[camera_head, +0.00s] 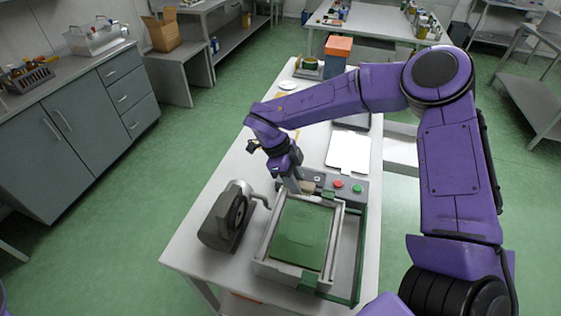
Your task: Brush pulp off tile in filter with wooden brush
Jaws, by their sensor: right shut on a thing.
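The filter (265,247) is a pale grey frame near the front of the white table. A flat green surface (300,234) fills it; I cannot tell tile from pulp there. My right gripper (298,187) points down at the far edge of the filter. It is shut on a small tan piece, which looks like the wooden brush (308,187). The gripper hides part of it, and I cannot tell whether it touches the green surface. My left gripper is out of view.
A dark grey machine with a wheel (226,222) stands left of the filter. A control panel with red (338,184) and green buttons sits behind it. A white board (348,152) lies farther back, and an orange-lidded box (338,48) stands at the far end.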

